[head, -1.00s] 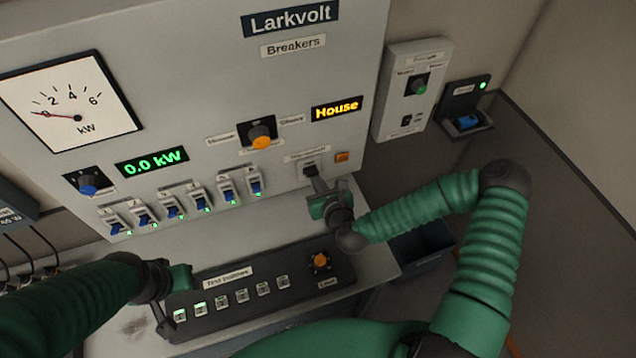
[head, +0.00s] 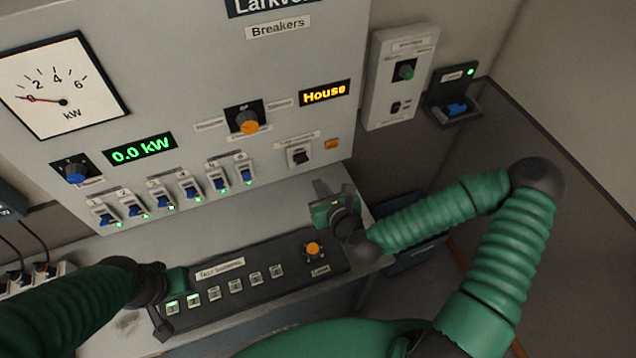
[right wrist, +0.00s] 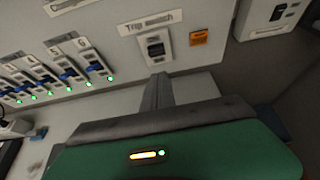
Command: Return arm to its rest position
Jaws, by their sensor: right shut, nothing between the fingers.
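My right gripper (head: 333,188) is shut and empty. It is in front of the breaker panel (head: 190,60), below and to the right of the trip switch (head: 299,156), with a visible gap. In the right wrist view its fingers (right wrist: 158,88) are together and point toward the trip switch (right wrist: 155,47). My right arm (head: 445,212) bends at an elbow on the right. My left gripper (head: 172,285) is at the left end of the dark button box (head: 330,258); its fingers cannot be made out.
The panel carries a row of blue-levered breakers (head: 190,187) with green lights, an orange knob (head: 248,122) and a kW dial (head: 62,85). A grey switch box (head: 400,75) hangs to the right. A dark bin (head: 418,250) stands below. Open floor lies at the right.

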